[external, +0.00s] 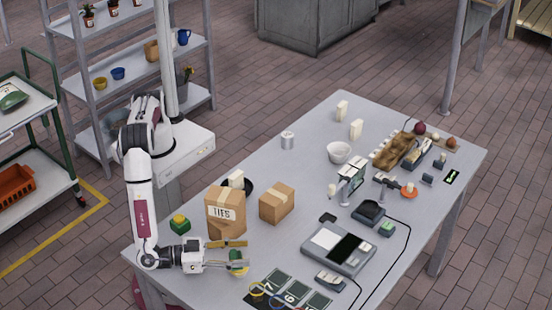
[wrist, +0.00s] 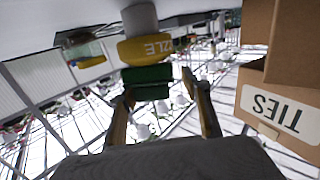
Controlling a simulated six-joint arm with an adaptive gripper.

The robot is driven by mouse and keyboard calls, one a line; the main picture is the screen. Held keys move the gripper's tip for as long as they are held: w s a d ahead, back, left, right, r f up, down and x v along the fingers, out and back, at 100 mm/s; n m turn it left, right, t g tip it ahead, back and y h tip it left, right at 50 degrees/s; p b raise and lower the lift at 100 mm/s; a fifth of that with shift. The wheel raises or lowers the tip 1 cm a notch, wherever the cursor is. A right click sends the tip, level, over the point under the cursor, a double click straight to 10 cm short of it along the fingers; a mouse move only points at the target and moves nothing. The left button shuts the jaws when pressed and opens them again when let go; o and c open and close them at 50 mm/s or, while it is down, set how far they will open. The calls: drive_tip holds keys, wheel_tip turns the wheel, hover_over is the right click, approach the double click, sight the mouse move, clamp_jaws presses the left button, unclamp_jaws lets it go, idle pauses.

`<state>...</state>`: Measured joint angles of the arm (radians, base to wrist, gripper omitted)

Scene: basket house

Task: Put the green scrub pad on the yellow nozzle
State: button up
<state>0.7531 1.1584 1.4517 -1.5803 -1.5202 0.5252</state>
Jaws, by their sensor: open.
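The green scrub pad (wrist: 148,76) shows in the wrist view between the spread fingers of my gripper (wrist: 163,112), with a gap on each side. The yellow nozzle (wrist: 146,49), with part of its lettering visible, lies right against the pad in that picture. The wrist picture is upside down, so the nozzle is below the pad, which appears to rest on it. In the external view, my gripper (external: 238,256) is open low over the table's near left part, with green and yellow between its fingers. The fingers hide part of both there.
A cardboard box marked TIES (external: 225,205) stands on another box close behind my gripper. A second green and yellow item (external: 180,223) sits to the left. A smaller box (external: 276,202), a grey device (external: 338,246) and numbered cards (external: 278,284) lie to the right.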

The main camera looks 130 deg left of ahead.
drive_tip(key=v, duration=1.2)
drive_tip(key=shift+w+r, duration=0.1)
drive_tip(key=shift+r, duration=0.05)
drive_tip(key=w+r+m+t+h, duration=0.25)
drive_tip(key=w+r+h, duration=0.55)
drive_tip(key=w+r, duration=0.65)
drive_tip(key=s+a+r+m+h, duration=0.2)
drive_tip(key=s+a+r+h, duration=0.15)
drive_tip(key=r, duration=0.35)
drive_tip(key=s+a+r+m+h, duration=0.2)
drive_tip(key=r+h, duration=0.2)
drive_tip(key=r, duration=0.4)
drive_tip(key=s+a+f+m+g+y, duration=0.1)
drive_tip(key=s+a+f+g, duration=0.2)
drive_tip(key=s+a, duration=0.5)
drive_tip(key=s+a+f+g+y, duration=0.1)
drive_tip(key=s+a, duration=0.6)
drive_tip(key=s, duration=1.1)
drive_tip(key=s+a+f+m+g+y, duration=0.1)
drive_tip(key=s+a+f+g, duration=0.3)
drive_tip(key=s+a, duration=0.4)
drive_tip(key=s+g, duration=0.1)
drive_tip(key=s, duration=0.4)
drive_tip(key=shift+s+a+f+m, duration=0.2)
drive_tip(key=shift+a+f+m, duration=0.1)
drive_tip(key=shift+a+m, duration=0.05)
